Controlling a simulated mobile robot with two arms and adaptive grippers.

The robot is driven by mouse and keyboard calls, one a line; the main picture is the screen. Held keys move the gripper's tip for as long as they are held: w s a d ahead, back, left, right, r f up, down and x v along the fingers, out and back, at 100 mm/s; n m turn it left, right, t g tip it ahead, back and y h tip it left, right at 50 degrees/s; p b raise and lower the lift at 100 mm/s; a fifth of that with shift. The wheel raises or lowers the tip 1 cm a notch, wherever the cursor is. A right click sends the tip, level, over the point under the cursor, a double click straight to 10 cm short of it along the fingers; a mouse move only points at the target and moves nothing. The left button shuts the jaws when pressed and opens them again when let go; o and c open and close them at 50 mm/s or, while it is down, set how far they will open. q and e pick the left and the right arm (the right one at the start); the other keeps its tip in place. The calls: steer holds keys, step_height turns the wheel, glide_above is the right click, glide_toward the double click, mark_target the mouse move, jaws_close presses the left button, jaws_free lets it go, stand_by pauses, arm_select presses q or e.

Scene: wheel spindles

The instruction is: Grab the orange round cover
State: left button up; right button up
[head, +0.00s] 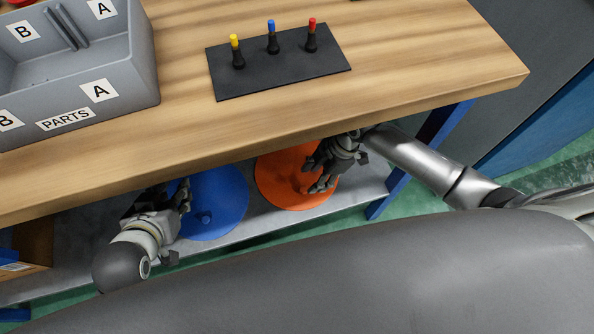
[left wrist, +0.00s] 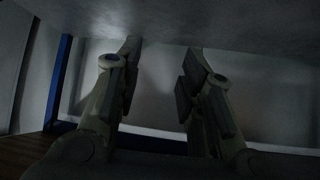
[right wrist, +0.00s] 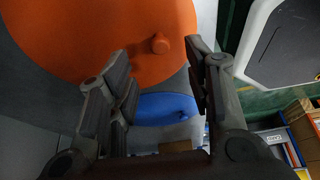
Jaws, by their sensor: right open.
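The orange round cover (head: 275,180) is a flat disc on the lower shelf under the table. In the right wrist view the orange cover (right wrist: 90,40) fills the upper left, with a small orange knob (right wrist: 160,44). My right gripper (head: 322,182) is over the cover's right part and hides some of it. In the right wrist view its fingers (right wrist: 158,50) are apart, with the knob showing between the tips; I cannot tell whether they touch it. My left gripper (head: 184,194) is beside the blue cover, its fingers (left wrist: 164,48) apart and empty.
A blue round cover (head: 217,203) with a knob lies left of the orange one on the grey shelf (head: 262,225). The wooden tabletop (head: 300,110) overhangs the shelf, with a grey parts bin (head: 140,85) and a black peg board (head: 285,75). A blue table leg (head: 392,188) stands right.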

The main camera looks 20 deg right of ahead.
mark_target(304, 189)
steer(key=shift+x, duration=0.85)
steer(key=b+x, duration=0.2)
steer(key=x, duration=0.2)
steer(key=shift+a+f+b, duration=0.2)
steer(key=shift+f+b, duration=0.15)
steer(key=shift+f, duration=0.1)
arm_select(q)
steer(key=w+d+r+t+h, duration=0.1)
steer(key=w+r+t, duration=0.2)
steer(key=r, duration=0.3)
steer(key=w+d+r+t+h, duration=0.1)
steer(key=w+d+r+t, duration=0.1)
steer(key=r+t, duration=0.3)
steer(key=shift+w+d+r, duration=0.25)
steer(key=shift+w+r, duration=0.1)
steer(key=shift+w, duration=0.45)
arm_select(e)
jaws_close()
